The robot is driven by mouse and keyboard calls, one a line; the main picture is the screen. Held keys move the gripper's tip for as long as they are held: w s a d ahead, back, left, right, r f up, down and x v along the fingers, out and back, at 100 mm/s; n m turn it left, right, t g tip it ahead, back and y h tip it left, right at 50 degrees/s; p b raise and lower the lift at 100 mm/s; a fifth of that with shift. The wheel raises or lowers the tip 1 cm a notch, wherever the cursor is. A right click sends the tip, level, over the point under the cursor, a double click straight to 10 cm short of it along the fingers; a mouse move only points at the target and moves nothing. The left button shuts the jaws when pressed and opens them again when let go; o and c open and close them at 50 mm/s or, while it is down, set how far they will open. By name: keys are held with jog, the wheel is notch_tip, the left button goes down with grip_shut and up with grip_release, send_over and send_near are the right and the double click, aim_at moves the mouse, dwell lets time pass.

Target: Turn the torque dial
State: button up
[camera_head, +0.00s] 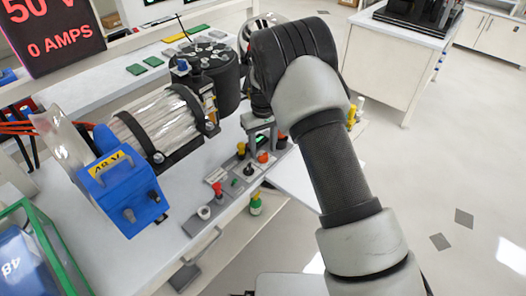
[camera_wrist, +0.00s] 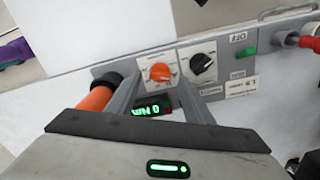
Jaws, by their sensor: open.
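The orange dial (camera_wrist: 160,73) sits on a white plate on the grey panel, beside a black dial (camera_wrist: 203,67). I take the orange one as the torque dial, though its label is too small to read. My gripper (camera_wrist: 158,82) is open, with a finger on each side of the orange dial; I cannot tell whether they touch it. A green display (camera_wrist: 150,108) between the fingers reads 0 Nm. In the head view the orange dial (camera_head: 262,157) shows just below my gripper, partly beside the black dial (camera_head: 249,170).
An orange cylinder with a black cap (camera_wrist: 98,92) stands close outside the left finger. A red knob (camera_head: 217,190) and a green switch (camera_wrist: 246,53) are further along the panel. A blue 48 V box (camera_head: 125,190) and large machinery stand left on the bench.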

jog(key=shift+f, duration=0.8)
jog(key=c, duration=1)
jog(key=shift+c, duration=0.2)
jog(key=shift+m, duration=0.3)
jog(key=m, duration=0.3)
jog(key=shift+m, duration=2.5)
